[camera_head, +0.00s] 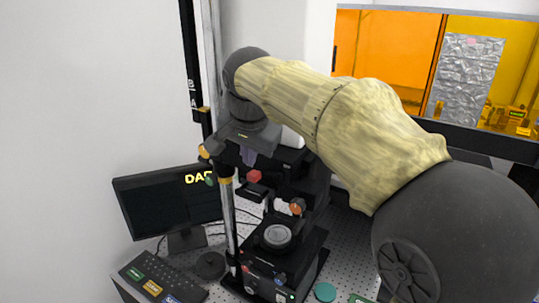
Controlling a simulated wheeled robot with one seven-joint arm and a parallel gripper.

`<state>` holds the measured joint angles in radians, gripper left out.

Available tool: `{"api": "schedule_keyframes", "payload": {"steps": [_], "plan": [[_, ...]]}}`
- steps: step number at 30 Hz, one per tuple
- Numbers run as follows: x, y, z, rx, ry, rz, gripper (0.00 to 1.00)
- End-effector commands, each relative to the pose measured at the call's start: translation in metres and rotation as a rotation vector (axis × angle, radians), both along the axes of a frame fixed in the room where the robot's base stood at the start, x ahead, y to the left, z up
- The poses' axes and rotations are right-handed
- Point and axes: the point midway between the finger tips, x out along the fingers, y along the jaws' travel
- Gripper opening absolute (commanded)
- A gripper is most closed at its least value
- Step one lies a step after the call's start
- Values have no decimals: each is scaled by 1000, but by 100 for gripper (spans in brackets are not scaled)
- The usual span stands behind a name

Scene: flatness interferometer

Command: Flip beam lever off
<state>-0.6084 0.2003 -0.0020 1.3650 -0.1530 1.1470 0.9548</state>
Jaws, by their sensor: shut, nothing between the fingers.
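The interferometer (262,262) is a black instrument on a perforated table, with a round grey stage on top. A small red block (254,176) shows on its upper part, and an orange-red knob (296,208) sits beside the stage. I cannot tell for sure which part is the beam lever. My gripper (249,158) is shut and empty. It points down just above the red block, near the silver post, and seems apart from it. My arm comes in from the right and hides part of the instrument's upper back.
A monitor (165,208) stands at the left, with a black button panel (150,285) in front. A silver post (229,220) rises beside the instrument. A teal disc (325,292) lies at the front right. An orange window (385,45) is behind.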

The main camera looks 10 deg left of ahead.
Motion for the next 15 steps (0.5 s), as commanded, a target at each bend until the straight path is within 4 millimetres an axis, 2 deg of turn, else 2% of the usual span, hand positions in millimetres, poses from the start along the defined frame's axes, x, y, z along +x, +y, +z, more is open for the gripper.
{"api": "schedule_keyframes", "payload": {"steps": [15], "plan": [[-6, -13, -3, 0, 1, 1, 0]]}}
